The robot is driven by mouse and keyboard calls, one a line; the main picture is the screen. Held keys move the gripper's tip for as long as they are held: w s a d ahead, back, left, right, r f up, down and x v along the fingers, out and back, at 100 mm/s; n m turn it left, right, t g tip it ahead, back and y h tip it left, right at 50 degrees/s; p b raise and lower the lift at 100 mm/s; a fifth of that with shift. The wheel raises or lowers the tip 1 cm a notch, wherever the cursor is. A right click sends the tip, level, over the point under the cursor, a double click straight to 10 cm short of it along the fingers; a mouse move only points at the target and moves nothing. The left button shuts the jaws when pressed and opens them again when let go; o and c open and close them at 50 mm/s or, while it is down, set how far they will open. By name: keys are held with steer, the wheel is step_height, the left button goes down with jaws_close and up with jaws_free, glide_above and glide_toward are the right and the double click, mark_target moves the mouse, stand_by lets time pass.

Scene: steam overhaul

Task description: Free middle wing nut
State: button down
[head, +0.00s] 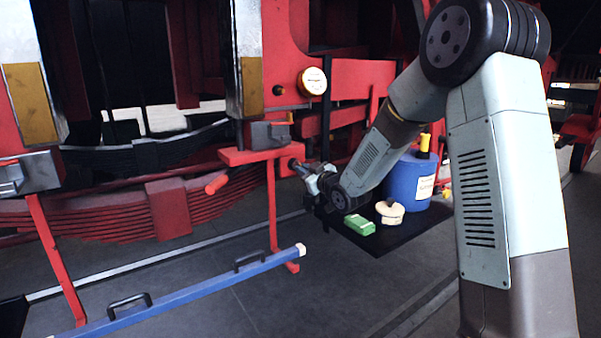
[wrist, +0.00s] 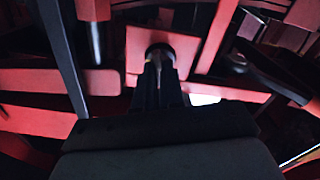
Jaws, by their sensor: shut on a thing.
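My gripper (head: 300,168) is at the right end of a small red bracket below the locomotive frame in the head view. In the wrist view its dark fingers (wrist: 160,75) are shut on a small part at the middle of a red plate (wrist: 185,48). That part is the middle wing nut (wrist: 159,53), showing as a dark round shape at the fingertips. The fingers hide most of it, and its wings cannot be made out. I cannot tell whether it still sits on its stud.
A blue bar with black handles (head: 190,296) lies low in front. Red leaf springs (head: 100,220) and hanging red brackets (head: 272,205) crowd the left.

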steer(key=c, duration=1.2)
jaws_free()
steer(key=shift+r, duration=0.1)
steer(key=shift+c, duration=0.2)
steer(key=v, duration=1.3)
steer(key=shift+s+d, duration=0.25)
steer(key=shift+s, duration=0.1)
